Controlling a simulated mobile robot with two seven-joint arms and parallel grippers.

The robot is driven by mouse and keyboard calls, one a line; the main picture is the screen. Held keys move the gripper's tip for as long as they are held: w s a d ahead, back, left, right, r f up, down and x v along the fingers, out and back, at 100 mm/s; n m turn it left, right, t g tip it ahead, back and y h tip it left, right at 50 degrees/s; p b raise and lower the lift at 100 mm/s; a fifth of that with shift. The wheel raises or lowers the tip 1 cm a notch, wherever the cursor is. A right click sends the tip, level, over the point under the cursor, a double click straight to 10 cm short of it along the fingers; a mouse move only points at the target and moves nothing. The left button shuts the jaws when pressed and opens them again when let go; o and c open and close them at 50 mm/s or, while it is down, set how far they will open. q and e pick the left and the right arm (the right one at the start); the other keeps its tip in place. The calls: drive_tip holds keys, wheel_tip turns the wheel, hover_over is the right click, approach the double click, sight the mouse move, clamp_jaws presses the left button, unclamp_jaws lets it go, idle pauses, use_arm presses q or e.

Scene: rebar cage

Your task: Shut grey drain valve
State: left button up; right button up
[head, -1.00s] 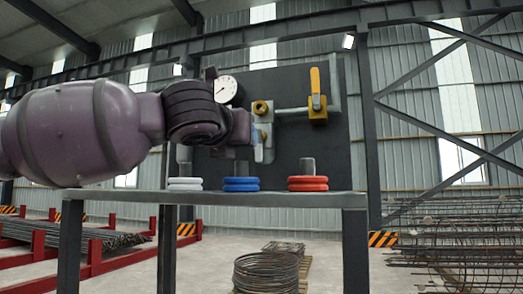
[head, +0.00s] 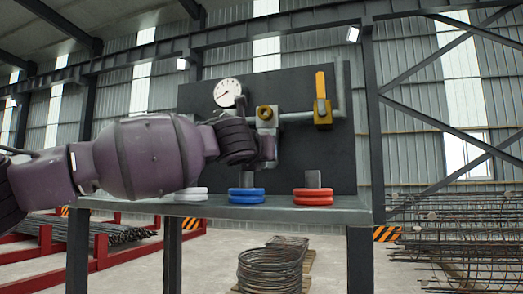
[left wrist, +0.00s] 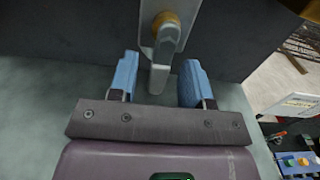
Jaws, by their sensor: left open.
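The grey drain valve shows in the left wrist view as a grey lever (left wrist: 168,42) below a brass hub, its lower end pointing down between the fingertips. My left gripper (left wrist: 158,80) is open, with one blue-tipped finger on each side of the lever's end and a visible gap on both sides. In the head view my left gripper (head: 268,150) is at the board just below the brass fitting (head: 265,112). It hides the grey lever there. My right gripper is in neither view.
A yellow-handled valve (head: 321,88) stands to the right on the same pipe. A round gauge (head: 227,92) is at upper left of the board. White, blue (head: 246,195) and red rings (head: 313,197) sit on the table (head: 340,212) below.

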use_arm(q)
drive_tip(key=shift+c, duration=0.2)
clamp_jaws()
drive_tip(key=shift+m, duration=0.3)
drive_tip(key=shift+w+a+r+m, duration=0.15)
drive_tip(key=shift+a+r+m, duration=0.35)
drive_tip(key=shift+m, duration=2.35)
drive_tip(key=shift+w+a+r+m, duration=0.15)
drive_tip(key=shift+a+r+m, duration=0.3)
drive_tip(key=shift+m, duration=2.45)
drive_tip(key=shift+w+a+r+m, duration=0.15)
drive_tip(key=shift+a+r+m, duration=0.35)
drive_tip(key=shift+m, duration=2.35)
drive_tip(key=shift+r, duration=0.1)
drive_tip(key=shift+d, duration=0.1)
